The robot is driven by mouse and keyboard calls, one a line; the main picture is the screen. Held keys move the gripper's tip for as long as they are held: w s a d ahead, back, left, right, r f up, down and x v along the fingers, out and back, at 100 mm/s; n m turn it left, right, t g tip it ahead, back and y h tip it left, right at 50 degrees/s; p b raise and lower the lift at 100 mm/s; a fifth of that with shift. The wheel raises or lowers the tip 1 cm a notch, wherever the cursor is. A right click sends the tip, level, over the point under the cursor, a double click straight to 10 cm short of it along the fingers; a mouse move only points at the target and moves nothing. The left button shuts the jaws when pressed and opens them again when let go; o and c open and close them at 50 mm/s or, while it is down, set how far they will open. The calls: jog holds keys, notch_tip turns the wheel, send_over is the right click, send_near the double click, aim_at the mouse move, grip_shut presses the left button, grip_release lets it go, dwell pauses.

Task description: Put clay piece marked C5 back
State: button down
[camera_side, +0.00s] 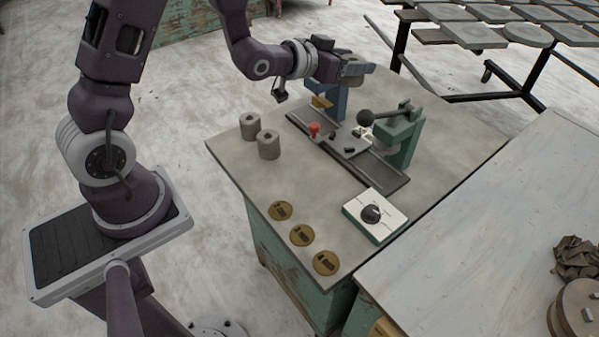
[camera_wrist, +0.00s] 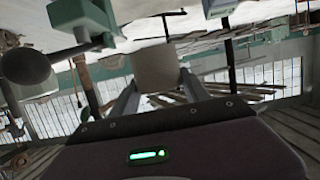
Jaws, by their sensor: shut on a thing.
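My gripper (camera_side: 347,69) is at the upper middle of the side view, above the far end of the worktable, by a blue stand (camera_side: 331,100). It is shut on a grey clay piece (camera_side: 353,70), which is partly hidden by the fingers. In the wrist view the clay piece (camera_wrist: 157,68) sits as a pale grey block between the two fingers (camera_wrist: 158,88). No C5 mark can be read on it. Two more grey clay cylinders stand upright on the table's left part, one farther back (camera_side: 250,126) and one nearer (camera_side: 268,146).
A dark rail (camera_side: 385,173) with a red knob (camera_side: 314,129) crosses the table. A green press (camera_side: 403,135) with a black ball lever (camera_side: 365,117) stands beside it. A white dial box (camera_side: 375,215) and three brass discs (camera_side: 302,235) lie nearer the front.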

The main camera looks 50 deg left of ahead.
jog(key=s+a+f+m+g+h, duration=0.1)
jog(key=s+f+m+h, duration=0.35)
jog(key=s+f, duration=0.95)
jog(key=shift+h, duration=0.35)
notch_tip(320, 180, down, 9)
jog(key=shift+w+a+f, duration=0.1)
jog(key=shift+w, duration=0.05)
jog(key=c, duration=0.5)
grip_release()
jog(key=v, duration=1.2)
jog(key=shift+a, duration=0.1)
